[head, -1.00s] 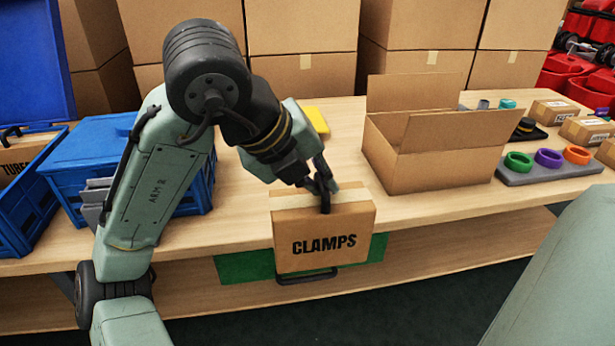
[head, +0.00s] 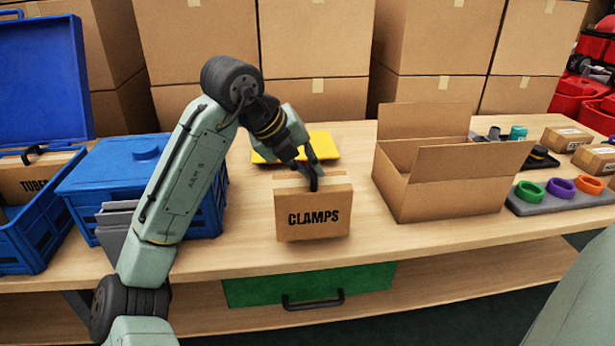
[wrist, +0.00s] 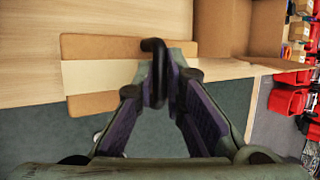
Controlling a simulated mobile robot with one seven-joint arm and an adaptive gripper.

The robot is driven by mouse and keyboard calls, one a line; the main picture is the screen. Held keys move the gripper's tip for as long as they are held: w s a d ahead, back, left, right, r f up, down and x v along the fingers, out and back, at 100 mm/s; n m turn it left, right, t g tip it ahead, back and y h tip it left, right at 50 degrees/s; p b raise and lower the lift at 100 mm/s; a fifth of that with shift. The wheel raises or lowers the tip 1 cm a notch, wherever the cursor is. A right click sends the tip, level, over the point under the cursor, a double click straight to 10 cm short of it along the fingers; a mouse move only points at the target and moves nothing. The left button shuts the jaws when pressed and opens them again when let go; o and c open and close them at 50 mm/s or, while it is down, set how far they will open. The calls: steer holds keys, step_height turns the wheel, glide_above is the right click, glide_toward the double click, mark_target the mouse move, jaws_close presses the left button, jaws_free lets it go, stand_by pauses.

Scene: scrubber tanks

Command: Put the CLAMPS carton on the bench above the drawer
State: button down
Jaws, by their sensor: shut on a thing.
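The CLAMPS carton (head: 313,212) is a brown box with black lettering, pale tape on top and a dark handle. It is upright over the front part of the bench (head: 420,240), above the green drawer (head: 375,277). My gripper (head: 312,178) reaches down from above and is shut on the carton's handle. In the wrist view the carton's top (wrist: 95,75) lies beyond my gripper (wrist: 163,72), over the bench's front edge. I cannot tell whether its underside touches the bench. The drawer looks shut, with a black pull handle.
A yellow tray (head: 324,146) lies just behind the carton. An open cardboard box (head: 445,192) stands to the right, and a blue crate (head: 100,185) to the left. Coloured rings in a grey holder (head: 535,205) are further right. Tall brown boxes (head: 315,60) line the back.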

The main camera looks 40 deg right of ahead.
mark_target(307, 182)
steer(key=f, duration=0.3)
steer(key=shift+w+d+f, duration=0.1)
steer(key=shift+w+f, duration=0.1)
steer(key=shift+f, duration=0.1)
steer(key=c, duration=1.7)
jaws_free()
steer(key=shift+o, duration=0.2)
steer(key=shift+r, duration=0.1)
